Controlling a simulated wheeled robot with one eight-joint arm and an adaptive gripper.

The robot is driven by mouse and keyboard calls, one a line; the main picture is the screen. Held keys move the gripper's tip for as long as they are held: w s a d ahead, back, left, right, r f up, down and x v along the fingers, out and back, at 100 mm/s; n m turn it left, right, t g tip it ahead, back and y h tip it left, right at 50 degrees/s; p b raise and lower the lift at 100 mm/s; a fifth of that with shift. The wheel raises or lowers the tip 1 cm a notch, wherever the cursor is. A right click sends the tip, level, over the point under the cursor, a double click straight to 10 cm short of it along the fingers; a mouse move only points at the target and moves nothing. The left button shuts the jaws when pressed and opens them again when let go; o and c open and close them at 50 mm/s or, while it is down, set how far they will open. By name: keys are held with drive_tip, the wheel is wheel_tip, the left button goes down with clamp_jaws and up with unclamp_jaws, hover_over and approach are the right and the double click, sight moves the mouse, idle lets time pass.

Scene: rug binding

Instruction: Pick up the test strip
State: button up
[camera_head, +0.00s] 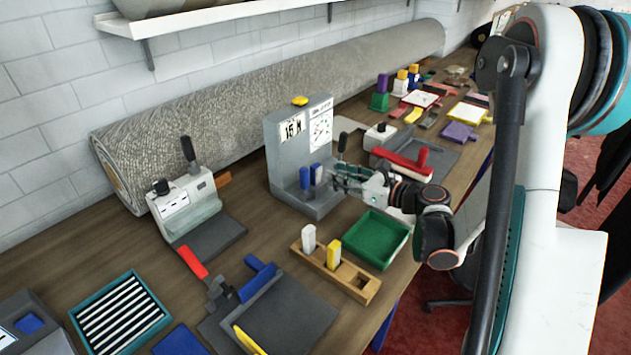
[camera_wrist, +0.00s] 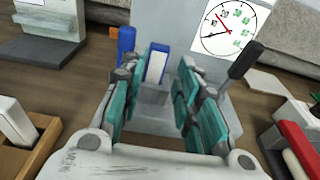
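I cannot tell for certain which, if either, is the test strip. My gripper (camera_head: 338,176) is at the stand's right front. In the wrist view its teal-padded fingers (camera_wrist: 163,90) are wide apart with nothing held between them. The pale-faced piece shows ahead, between the fingers and nearer the left one; contact is not visible.
A black-handled lever (camera_wrist: 240,65) rises right of the fingers. A green tray (camera_head: 380,240) and a wooden holder (camera_head: 343,281) with white and yellow pieces are in front. A red-handled tool (camera_head: 405,165) lies behind the gripper. A rolled rug (camera_head: 250,95) lines the wall.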

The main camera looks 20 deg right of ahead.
sight(318, 169)
drive_tip(key=shift+b+x, duration=0.95)
drive_tip(key=shift+x, duration=2.35)
drive_tip(key=shift+s, duration=0.1)
clamp_jaws()
